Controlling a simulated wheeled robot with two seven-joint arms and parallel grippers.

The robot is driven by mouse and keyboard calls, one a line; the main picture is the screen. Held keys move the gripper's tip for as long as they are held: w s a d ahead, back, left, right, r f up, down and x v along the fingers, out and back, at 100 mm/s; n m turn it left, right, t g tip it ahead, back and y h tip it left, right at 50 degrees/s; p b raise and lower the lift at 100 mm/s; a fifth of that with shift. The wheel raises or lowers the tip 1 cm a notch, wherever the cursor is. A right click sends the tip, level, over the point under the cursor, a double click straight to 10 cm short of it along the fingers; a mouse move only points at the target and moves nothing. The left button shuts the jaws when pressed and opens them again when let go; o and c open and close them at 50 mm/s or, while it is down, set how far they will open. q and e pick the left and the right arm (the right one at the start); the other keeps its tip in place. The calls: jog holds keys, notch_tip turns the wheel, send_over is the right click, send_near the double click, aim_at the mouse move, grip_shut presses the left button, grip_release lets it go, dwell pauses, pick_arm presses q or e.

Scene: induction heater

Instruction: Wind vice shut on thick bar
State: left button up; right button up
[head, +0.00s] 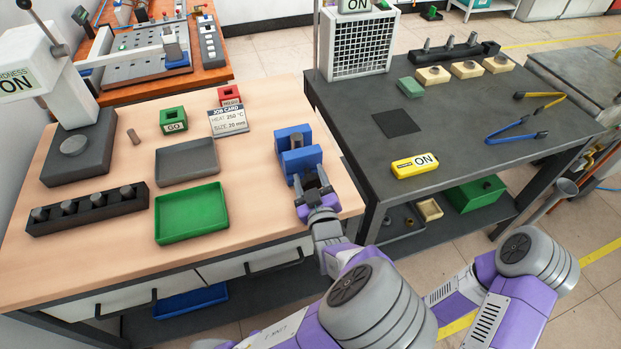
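The blue vice (298,158) stands near the right edge of the wooden bench. A short brownish bar (133,137) stands on the bench to the left, and several bars stand in a black rack (88,209). My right gripper is out of view.
A grey tray (187,162), a green tray (192,213), a green GO block (174,120) and a job card (228,121) lie left of the vice. A dark table (450,125) with a yellow ON device (415,165) stands to the right, across a narrow gap.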

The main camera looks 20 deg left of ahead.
pick_arm(q)
jog(key=shift+c, duration=0.7)
jog(key=shift+r+m+p, duration=0.15)
jog(key=shift+m+p, duration=0.55)
jog(key=shift+p, duration=0.2)
jog(key=m+g+p, duration=0.1)
jog(key=m+p, duration=0.6)
jog(key=p, duration=0.1)
jog(key=m+p, duration=0.4)
jog(key=m, duration=0.1)
jog(key=m+p, duration=0.2)
jog(key=m, duration=0.1)
jog(key=shift+m+g+y, duration=0.3)
jog(key=shift+g+y, duration=0.1)
jog(key=m+p, duration=0.1)
jog(key=m, duration=0.2)
jog(key=shift+p, duration=0.3)
jog(key=m+p, duration=0.1)
jog(key=m, duration=0.2)
jog(key=shift+m+y, duration=0.3)
jog(key=shift+y, duration=0.1)
jog(key=shift+f+m+y, duration=0.2)
jog(key=shift+m+y, duration=0.1)
jog(key=shift+m, duration=1.8)
